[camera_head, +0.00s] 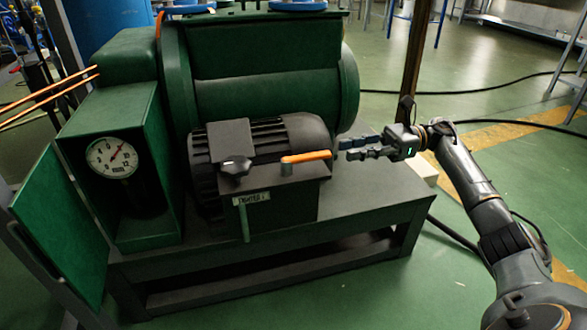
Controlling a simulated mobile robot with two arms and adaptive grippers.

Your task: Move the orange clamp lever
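The orange clamp lever (305,157) sits on a short grey post on top of the dark motor housing, at the middle of the head view. It points to the right, nearly level. My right gripper (341,149) comes in from the right, with its fingers pointing left toward the lever's free end. A small gap seems to lie between the fingertips and the lever. The two fingers look apart with nothing between them. My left gripper is not in view.
A black knob (236,167) stands left of the lever. A pressure gauge (112,158) sits in a green box with an open door (62,228). A large green drum (280,98) stands behind the motor. The green floor at right is mostly free, with black cables.

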